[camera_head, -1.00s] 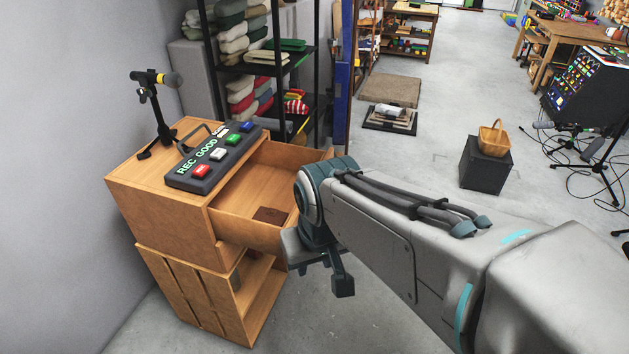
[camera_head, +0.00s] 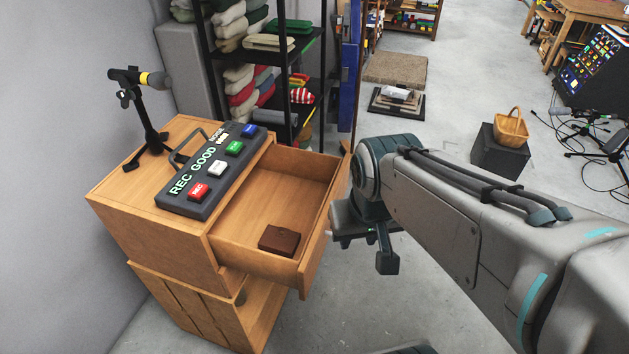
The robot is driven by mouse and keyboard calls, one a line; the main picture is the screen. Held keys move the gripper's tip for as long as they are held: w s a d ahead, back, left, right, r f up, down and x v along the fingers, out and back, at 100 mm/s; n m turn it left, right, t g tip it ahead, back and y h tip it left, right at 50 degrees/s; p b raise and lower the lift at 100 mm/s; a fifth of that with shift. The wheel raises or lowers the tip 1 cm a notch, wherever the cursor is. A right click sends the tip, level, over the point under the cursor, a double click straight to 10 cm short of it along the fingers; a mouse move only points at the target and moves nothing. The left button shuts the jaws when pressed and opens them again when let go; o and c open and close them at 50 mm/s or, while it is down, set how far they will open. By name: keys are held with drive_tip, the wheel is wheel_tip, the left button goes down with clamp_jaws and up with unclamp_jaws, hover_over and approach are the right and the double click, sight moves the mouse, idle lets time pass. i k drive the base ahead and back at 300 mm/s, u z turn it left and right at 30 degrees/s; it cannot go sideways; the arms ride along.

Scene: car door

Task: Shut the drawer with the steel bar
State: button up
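The wooden drawer (camera_head: 258,212) is pulled well out of the top of a wooden cabinet (camera_head: 165,250). A small brown box-like item (camera_head: 279,240) lies inside it. The drawer's outer front face is turned away from view, so no steel bar shows. My gripper (camera_head: 374,250) hangs below my wrist, just right of the drawer front (camera_head: 318,235). One dark finger points down; the rest is hidden by my arm, so its opening is unclear. I cannot tell whether it touches the drawer front. I see nothing held in it.
A button panel (camera_head: 212,170) and a microphone on a stand (camera_head: 146,122) sit on the cabinet top. A black shelf of folded fabrics (camera_head: 265,75) stands behind the drawer. A dark box with a basket (camera_head: 500,150) is at the right. Grey floor is free between.

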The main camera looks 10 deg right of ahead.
sight(294, 189)
drive_tip(key=u, duration=0.85)
drive_tip(key=i, duration=0.35)
drive_tip(key=z, duration=0.7)
